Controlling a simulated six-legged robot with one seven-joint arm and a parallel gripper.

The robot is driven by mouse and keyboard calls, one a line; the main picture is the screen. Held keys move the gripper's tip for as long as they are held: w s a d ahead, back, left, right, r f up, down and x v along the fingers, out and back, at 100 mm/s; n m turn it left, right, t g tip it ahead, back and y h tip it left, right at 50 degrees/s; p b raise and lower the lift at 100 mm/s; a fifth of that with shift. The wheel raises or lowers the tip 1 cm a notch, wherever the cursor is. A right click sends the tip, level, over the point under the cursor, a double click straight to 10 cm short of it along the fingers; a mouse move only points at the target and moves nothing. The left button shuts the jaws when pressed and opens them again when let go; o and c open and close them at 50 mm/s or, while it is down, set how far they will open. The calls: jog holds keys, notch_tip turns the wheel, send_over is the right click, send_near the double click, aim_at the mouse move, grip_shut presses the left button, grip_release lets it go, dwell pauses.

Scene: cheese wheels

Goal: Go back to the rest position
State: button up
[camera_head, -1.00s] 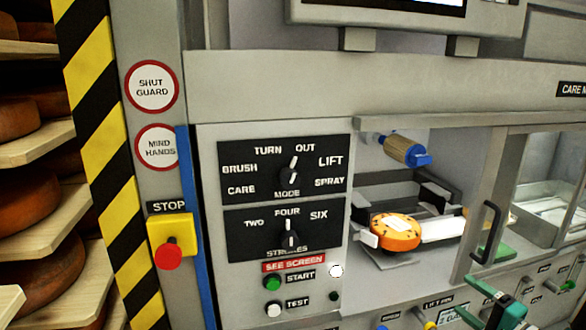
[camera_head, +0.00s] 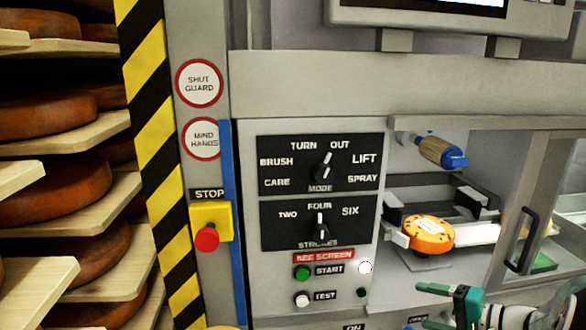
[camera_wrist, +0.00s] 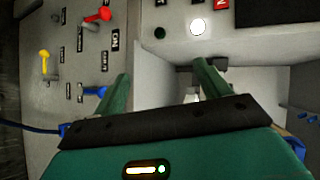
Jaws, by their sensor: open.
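My gripper (camera_head: 455,304) is at the lower right of the head view, in front of the machine's lower panel. Its green fingers are apart and nothing shows between them. In the wrist view, my gripper (camera_wrist: 165,90) has its two green fingers spread, facing the machine front. A lit white lamp (camera_wrist: 197,26) shows beyond them. The arm behind the gripper is partly cut off by the frame edge in the head view.
The control panel (camera_head: 318,278) has two dials and buttons. An orange cheese wheel (camera_head: 428,236) sits in the machine bay below a blue-tipped brush (camera_head: 440,152). A red stop button (camera_head: 207,237) is on the striped post's right. Shelves of cheese wheels (camera_head: 60,187) stand at left.

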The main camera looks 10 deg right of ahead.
jog(key=s+a+n+g+h, duration=0.1)
jog(key=s+a+n+g, duration=0.2)
jog(key=a, duration=0.6)
jog(key=s+a+n+g, duration=0.1)
jog(key=a+n+g, duration=0.3)
jog(key=a, duration=0.6)
jog(key=s+a+r+n+h, duration=0.4)
jog(key=s+a+h, duration=0.2)
jog(key=shift+r+n+t, duration=0.3)
jog(key=shift+r+n, duration=0.1)
jog(key=shift+s, duration=0.1)
jog(key=c, duration=0.8)
jog(key=shift+d, duration=0.2)
jog(key=shift+c, duration=0.2)
